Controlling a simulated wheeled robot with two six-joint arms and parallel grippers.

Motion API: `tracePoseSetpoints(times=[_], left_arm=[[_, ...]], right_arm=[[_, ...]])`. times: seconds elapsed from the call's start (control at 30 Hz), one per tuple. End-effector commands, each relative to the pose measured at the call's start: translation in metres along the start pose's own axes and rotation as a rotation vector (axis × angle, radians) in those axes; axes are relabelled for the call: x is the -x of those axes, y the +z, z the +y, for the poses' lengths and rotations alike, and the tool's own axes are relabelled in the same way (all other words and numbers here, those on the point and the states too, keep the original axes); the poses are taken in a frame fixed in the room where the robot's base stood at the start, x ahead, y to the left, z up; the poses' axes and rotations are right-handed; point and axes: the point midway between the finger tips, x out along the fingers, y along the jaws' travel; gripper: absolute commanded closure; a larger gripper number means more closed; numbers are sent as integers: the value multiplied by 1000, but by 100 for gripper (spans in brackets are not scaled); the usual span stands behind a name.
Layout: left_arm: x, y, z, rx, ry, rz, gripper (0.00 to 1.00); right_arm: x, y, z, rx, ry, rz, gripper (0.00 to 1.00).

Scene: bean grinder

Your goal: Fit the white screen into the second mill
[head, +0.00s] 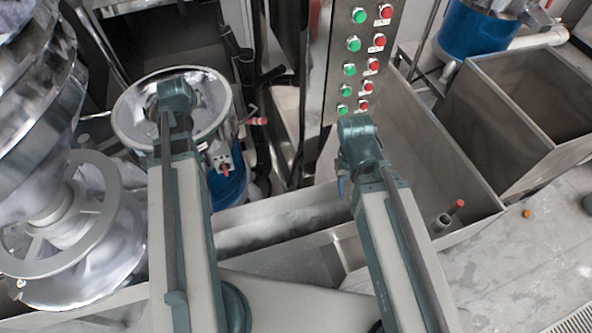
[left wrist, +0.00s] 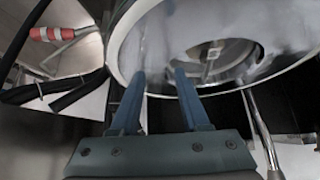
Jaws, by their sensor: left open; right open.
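A mill with a wide steel bowl (head: 128,122) on a blue body (head: 228,184) stands behind my left arm in the head view. A steel bowl (left wrist: 140,45) with a round central opening fills the top of the left wrist view. My left gripper (left wrist: 160,73) is open, its two blue fingers apart with nothing visible between them, and its tips overlap the bowl in the picture. In the head view my left arm hides it. My right gripper (head: 342,184) is open, pointing down beside the control panel, mostly hidden by its wrist. I cannot identify the white screen with certainty.
A white spoked ring (head: 105,190) and large steel parts stand at the left. The control panel (head: 362,50) has green and red buttons. Another blue vessel (head: 470,28) and an open steel tank (head: 470,62) are at the right. Black hoses (head: 262,78) run beside the mill.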

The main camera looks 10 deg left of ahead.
Motion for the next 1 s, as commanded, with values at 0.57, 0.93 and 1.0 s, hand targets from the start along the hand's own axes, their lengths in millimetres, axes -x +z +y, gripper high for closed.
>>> tracePoseSetpoints(times=[0.57,0.93,1.0], left_arm=[[119,227,270,-611,147,-573,55],[146,262,282,-710,122,-651,55],[141,265,282,-709,122,-651,55]], right_arm=[[0,0,0,0,0,0,55],[-1,0,0,0,0,0,55],[-6,0,-1,0,0,0,55]])
